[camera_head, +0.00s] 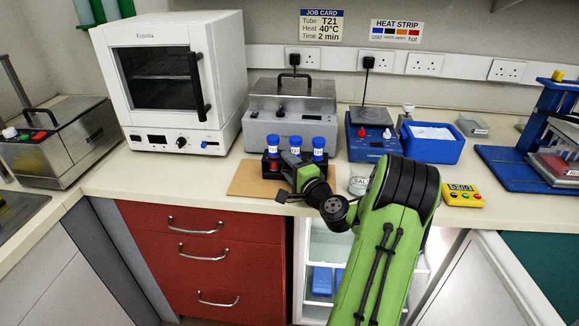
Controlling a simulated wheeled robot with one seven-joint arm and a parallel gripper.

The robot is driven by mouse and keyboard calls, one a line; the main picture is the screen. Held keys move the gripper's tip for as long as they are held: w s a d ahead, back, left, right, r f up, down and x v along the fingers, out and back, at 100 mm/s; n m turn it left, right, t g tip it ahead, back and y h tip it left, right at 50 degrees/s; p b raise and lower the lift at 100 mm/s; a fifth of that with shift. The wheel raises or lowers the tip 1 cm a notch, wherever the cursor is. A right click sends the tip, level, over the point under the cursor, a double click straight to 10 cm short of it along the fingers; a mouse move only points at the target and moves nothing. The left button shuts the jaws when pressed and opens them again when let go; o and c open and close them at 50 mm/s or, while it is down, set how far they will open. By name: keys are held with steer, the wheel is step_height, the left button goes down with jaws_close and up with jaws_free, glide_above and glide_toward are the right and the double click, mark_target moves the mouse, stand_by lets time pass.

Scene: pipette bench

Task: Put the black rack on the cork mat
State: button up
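The black rack (271,164) holds three tubes with blue caps (295,142) and white labels, all upright. It is at the back part of the cork mat (246,181), which lies near the front edge of the bench. I cannot tell whether the rack rests on the mat or is held just above it. My green gripper (291,164) is at the front of the rack, and its wrist and arm hide the rack's right front and the right part of the mat. The fingertips are too small and covered to show whether they are shut on the rack.
A grey lidded bath (291,113) stands just behind the rack. A white oven (172,80) is to the left, a blue scale (373,139) and blue tray (432,143) to the right. A small jar (359,185) and yellow timer (463,196) sit near the front edge. Bench left of the mat is clear.

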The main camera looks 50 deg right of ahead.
steer(key=shift+r, duration=0.1)
steer(key=shift+s, duration=0.3)
steer(key=b+v, duration=0.2)
steer(key=v, duration=0.9)
steer(key=w+a+f+n+g+y, duration=0.2)
steer(key=a+n+g+y, duration=0.4)
steer(key=a, duration=0.6)
steer(key=w+a+f+n+g+y, duration=0.1)
steer(key=w+a+n+y, duration=0.2)
steer(key=a+n, duration=0.7)
steer(key=s+a+n+g+h, duration=0.1)
steer(key=s+a+n+g, duration=0.25)
steer(key=s+a, duration=0.4)
steer(key=s+a+r+n+g+h, duration=0.1)
steer(key=s+r+h, duration=0.2)
steer(key=s, duration=0.6)
steer(key=shift+s+r+n, duration=0.35)
steer(key=shift+s+r, duration=0.05)
